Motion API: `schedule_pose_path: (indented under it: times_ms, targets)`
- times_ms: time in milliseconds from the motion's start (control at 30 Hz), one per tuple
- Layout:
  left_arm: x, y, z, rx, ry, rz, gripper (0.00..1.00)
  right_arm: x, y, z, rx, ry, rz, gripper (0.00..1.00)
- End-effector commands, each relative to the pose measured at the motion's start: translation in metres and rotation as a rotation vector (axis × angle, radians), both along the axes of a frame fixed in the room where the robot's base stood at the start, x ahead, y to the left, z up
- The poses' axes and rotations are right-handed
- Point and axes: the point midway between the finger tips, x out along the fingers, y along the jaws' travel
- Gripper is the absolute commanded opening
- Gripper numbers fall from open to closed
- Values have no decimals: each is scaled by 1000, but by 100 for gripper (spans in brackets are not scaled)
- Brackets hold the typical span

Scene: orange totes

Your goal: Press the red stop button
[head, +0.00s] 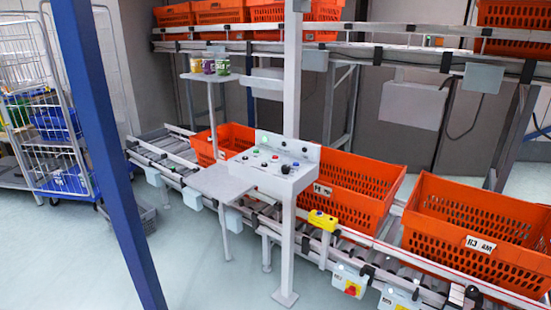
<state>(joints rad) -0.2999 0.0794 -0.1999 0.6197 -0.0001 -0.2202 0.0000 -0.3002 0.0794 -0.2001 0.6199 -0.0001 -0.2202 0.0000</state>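A light grey control panel (275,178) stands on a white post beside the conveyor, in the middle of the head view. Its sloped face carries several small buttons and knobs, among them red, green, blue and black ones; they are too small to tell which is the stop button. A yellow box (322,220) is fixed at the conveyor's edge to the right of the panel. Neither of my grippers is in view.
A small grey shelf (222,185) juts out left of the panel. Orange totes (352,190) sit on the roller conveyor behind it. A blue post (105,150) crosses the left side, with a wire cage trolley (50,140) beyond. The floor (215,265) in front is clear.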

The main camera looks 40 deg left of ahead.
Motion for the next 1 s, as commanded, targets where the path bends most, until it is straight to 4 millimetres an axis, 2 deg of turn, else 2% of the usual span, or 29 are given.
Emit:
schedule_pose_path:
  times_ms: [33, 200, 233, 1000]
  targets:
    - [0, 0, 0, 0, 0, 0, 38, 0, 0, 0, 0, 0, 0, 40]
    - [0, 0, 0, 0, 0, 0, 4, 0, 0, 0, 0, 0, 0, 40]
    - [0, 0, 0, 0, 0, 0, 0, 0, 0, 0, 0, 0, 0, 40]
    - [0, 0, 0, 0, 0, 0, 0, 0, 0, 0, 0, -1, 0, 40]
